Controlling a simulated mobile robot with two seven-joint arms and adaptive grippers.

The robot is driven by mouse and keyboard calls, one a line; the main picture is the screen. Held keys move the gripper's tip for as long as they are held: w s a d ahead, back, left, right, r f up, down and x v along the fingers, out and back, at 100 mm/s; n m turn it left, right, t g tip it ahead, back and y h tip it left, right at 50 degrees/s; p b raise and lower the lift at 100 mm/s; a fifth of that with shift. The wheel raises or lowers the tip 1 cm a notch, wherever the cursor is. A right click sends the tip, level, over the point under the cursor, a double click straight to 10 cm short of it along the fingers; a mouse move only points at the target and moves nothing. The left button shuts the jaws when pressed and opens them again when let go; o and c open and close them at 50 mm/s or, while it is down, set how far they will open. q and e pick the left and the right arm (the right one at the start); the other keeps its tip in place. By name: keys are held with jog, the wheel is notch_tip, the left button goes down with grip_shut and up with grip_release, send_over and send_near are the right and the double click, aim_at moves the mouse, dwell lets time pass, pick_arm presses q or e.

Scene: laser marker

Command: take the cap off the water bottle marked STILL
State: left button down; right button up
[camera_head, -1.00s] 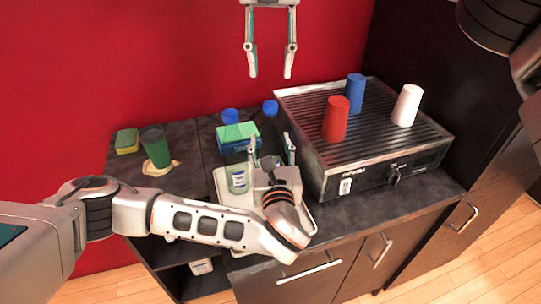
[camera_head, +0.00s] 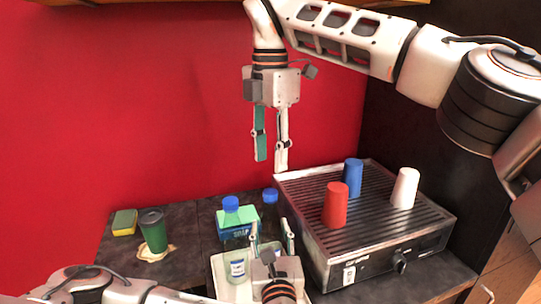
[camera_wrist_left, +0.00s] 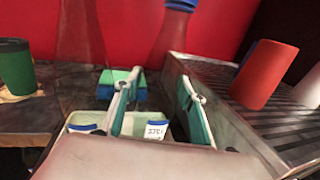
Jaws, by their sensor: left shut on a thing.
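Two clear bottles with blue caps stand on a white tray (camera_head: 217,272). The right bottle (camera_wrist_left: 172,35) has its cap (camera_head: 270,195) on, and its label, seemingly STILL, shows low in the left wrist view. My left gripper (camera_head: 271,236) is shut around this upright bottle's body, below the cap. The left bottle (camera_head: 237,269) also has its cap (camera_head: 231,203) on and stands beside my left gripper. My right gripper (camera_head: 271,166) points down, empty, its fingers apart, a little above the right bottle's cap.
A blue and green soap box (camera_head: 250,214) is behind the bottles. A grey ribbed machine (camera_head: 365,240) stands close on the right, with red (camera_head: 335,205), blue (camera_head: 353,172) and white (camera_head: 405,188) cups on top. A green cup (camera_head: 153,232) and a sponge (camera_head: 124,222) are at left.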

aim_at(271, 192)
jog(key=m, duration=0.3)
jog(key=shift+m, duration=0.3)
jog(key=m, duration=1.4)
jog(key=shift+f, duration=4)
grip_shut()
